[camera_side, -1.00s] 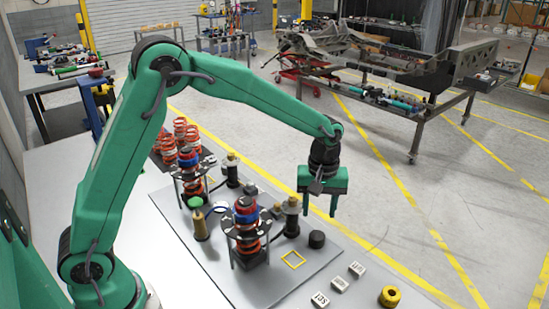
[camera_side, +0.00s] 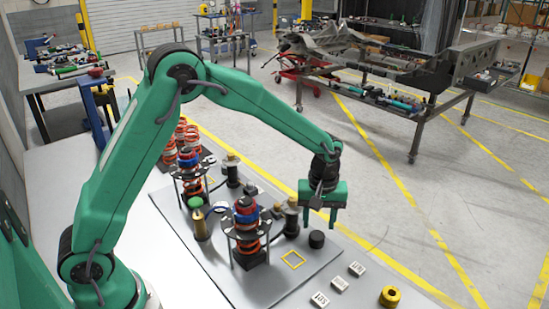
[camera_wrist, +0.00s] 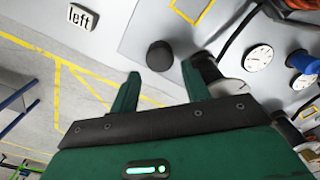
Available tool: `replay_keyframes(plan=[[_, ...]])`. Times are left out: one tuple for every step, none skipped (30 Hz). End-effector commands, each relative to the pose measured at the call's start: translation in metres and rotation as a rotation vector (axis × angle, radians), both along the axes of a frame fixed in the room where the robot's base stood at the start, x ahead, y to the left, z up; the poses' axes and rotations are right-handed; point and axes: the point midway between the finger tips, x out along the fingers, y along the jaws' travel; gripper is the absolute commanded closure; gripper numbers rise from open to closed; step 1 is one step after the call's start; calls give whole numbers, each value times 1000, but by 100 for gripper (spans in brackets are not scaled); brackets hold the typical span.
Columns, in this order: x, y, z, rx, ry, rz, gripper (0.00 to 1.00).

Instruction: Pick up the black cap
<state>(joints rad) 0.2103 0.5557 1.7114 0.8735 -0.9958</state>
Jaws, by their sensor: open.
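The black cap (camera_side: 316,239) is a short dark cylinder standing on the grey mat, right of the spring assemblies. It also shows in the wrist view (camera_wrist: 160,55), ahead of and between the finger lines. My gripper (camera_side: 319,222) is green and points down above the cap's area in the side view. In the wrist view my gripper (camera_wrist: 160,85) has its two fingers apart with nothing between them. The cap is beyond the fingertips, apart from them.
A dark post (camera_side: 291,216) stands close left of the cap. A spring assembly (camera_side: 247,230) stands further left. A yellow square outline (camera_side: 293,260), white labelled blocks (camera_side: 339,284) and a yellow ring (camera_side: 390,297) lie nearer the front. The mat right of the cap is clear.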

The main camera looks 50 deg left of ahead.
Motion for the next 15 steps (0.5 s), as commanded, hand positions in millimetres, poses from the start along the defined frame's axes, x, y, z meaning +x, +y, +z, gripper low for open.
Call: replay_keyframes(plan=[[-1, 0, -6, 1, 4, 0, 53], [-1, 0, -10, 1, 5, 0, 53], [-1, 0, -14, 1, 4, 0, 53], [-1, 0, -18, 1, 4, 0, 53], [-1, 0, -21, 1, 4, 0, 53], [-1, -1, -26, 1, 5, 0, 53], [-1, -1, -30, 1, 4, 0, 53], [-1, -1, -32, 1, 4, 0, 53], [-1, 0, -36, 1, 4, 0, 53], [-1, 0, -38, 1, 4, 0, 53], [-1, 0, -40, 1, 2, 0, 53], [-1, 0, -42, 1, 2, 0, 53], [-1, 0, -43, 0, 1, 0, 53], [-1, 0, -44, 0, 1, 0, 53], [-1, 0, -44, 0, 1, 0, 53]])
